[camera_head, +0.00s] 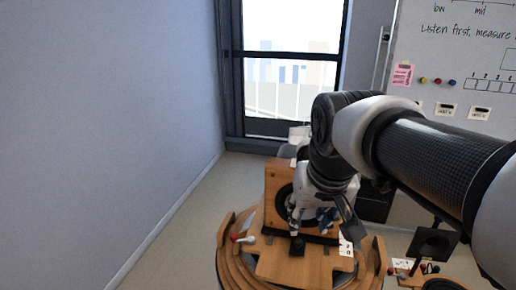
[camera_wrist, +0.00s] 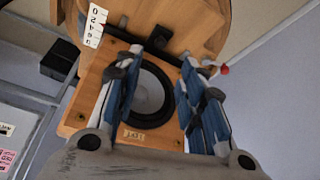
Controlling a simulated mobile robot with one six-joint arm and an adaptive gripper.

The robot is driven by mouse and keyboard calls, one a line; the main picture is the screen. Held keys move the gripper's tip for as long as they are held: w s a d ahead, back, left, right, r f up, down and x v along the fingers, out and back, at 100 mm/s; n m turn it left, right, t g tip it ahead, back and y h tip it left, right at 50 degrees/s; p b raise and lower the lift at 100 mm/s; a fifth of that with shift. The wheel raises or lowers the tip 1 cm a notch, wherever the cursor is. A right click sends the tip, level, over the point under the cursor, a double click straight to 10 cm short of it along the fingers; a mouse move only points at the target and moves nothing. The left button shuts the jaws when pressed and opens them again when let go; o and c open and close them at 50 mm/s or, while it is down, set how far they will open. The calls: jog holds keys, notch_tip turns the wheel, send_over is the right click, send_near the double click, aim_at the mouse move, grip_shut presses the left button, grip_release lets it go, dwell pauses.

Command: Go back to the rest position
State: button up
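A wooden speaker (camera_head: 277,180) with a dark round driver stands on a round wooden turntable (camera_head: 240,262). In the wrist view the speaker's front panel (camera_wrist: 88,100) faces me, with the grey cone (camera_wrist: 150,92) and black ring of the driver between my fingers. My gripper (camera_wrist: 160,62) is open, its two blue-padded fingers spread wide with nothing held between them. In the head view my gripper (camera_head: 322,228) hangs in front of the speaker and covers part of it. Whether a finger touches the speaker I cannot tell.
A red-tipped lever (camera_head: 242,239) sits at the turntable's left. A dark panel on a stand (camera_head: 432,243) is at the lower right. A whiteboard (camera_head: 450,60) is behind, right. A plain wall (camera_head: 110,110) stands left, with bare floor (camera_head: 185,225) beside it.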

jog(key=shift+s, duration=0.1)
jog(key=s+d+f, duration=0.1)
jog(key=s+f, duration=0.3)
jog(key=s, duration=0.4)
jog(key=s+d+f+b, duration=0.1)
jog(key=s+f, duration=0.4)
jog(key=s, duration=0.4)
jog(key=shift+f, duration=0.25)
